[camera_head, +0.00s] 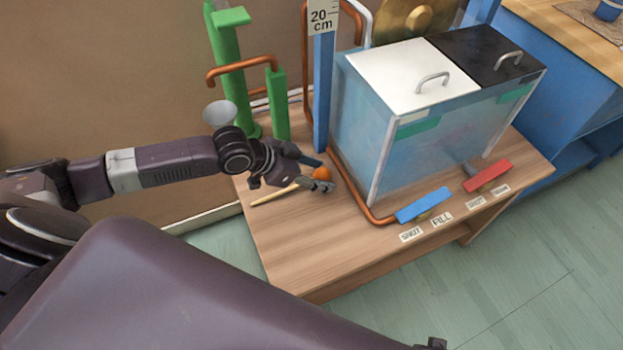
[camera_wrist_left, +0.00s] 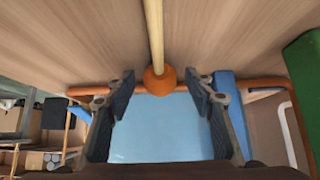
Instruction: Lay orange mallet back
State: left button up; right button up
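The orange mallet has a round orange head (camera_head: 322,173) and a pale wooden handle (camera_head: 275,194). It appears to lie on the wooden table, with the handle pointing toward the front left. My left gripper (camera_head: 325,176) is open low over the table, its fingers on either side of the head. In the left wrist view the mallet head (camera_wrist_left: 159,80) shows between the two spread fingers (camera_wrist_left: 160,88), with a visible gap on each side. The handle (camera_wrist_left: 154,35) runs to the top of that view. My right gripper is not recognisable in these frames.
A clear tank (camera_head: 350,130) with white and black lids stands right of the gripper. A blue post (camera_head: 323,95), copper pipe (camera_head: 368,212) and green stand (camera_head: 232,80) are close by. Blue (camera_head: 423,204) and red (camera_head: 487,176) handles lie in front. The table's front left (camera_head: 310,250) is clear.

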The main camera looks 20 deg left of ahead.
pick_arm(q)
grip_shut()
